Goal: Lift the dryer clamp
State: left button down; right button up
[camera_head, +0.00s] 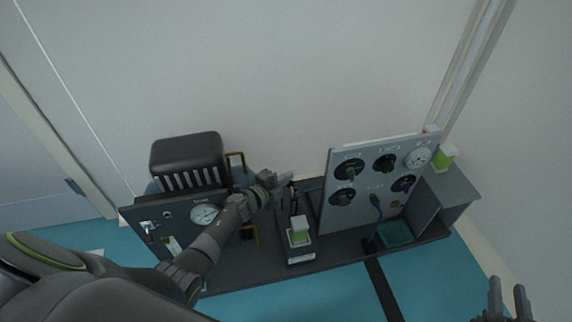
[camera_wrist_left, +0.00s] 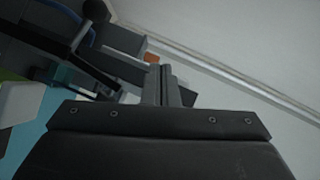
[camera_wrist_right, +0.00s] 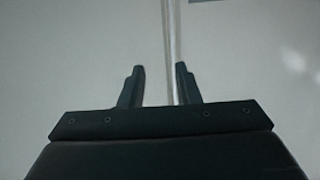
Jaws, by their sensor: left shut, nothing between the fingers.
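My left gripper (camera_head: 286,178) is over the middle of the bench unit, between the left gauge box and the right dial panel. Its fingers are shut with nothing between them, and they show together in the left wrist view (camera_wrist_left: 161,86). A dark bar-like part (camera_wrist_left: 70,48) lies left of the fingers in that view, apart from them; I cannot tell for sure whether it is the dryer clamp. In the head view my left arm and gripper hide part of this area. My right gripper (camera_head: 508,300) is open and empty at the lower right; its spread fingers show in the right wrist view (camera_wrist_right: 158,88).
A grey panel (camera_head: 372,215) with several black knobs and a dial stands right of centre. A gauge box (camera_head: 180,214) stands at the left, with a black ribbed unit (camera_head: 187,152) behind. A white-and-green block (camera_head: 299,236) stands between them. A wall rises behind the bench.

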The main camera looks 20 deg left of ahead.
jog(key=s+a+f+g+y+p, duration=0.2)
jog(key=s+a+f+g+p, duration=0.1)
jog(key=s+f+g, duration=0.9)
notch_tip(320, 180, down, 3)
jog(key=shift+s+f+m+p, duration=0.1)
jog(key=shift+s+m+p, duration=0.2)
jog(key=shift+s+p, duration=0.5)
jog(key=shift+s, duration=0.15)
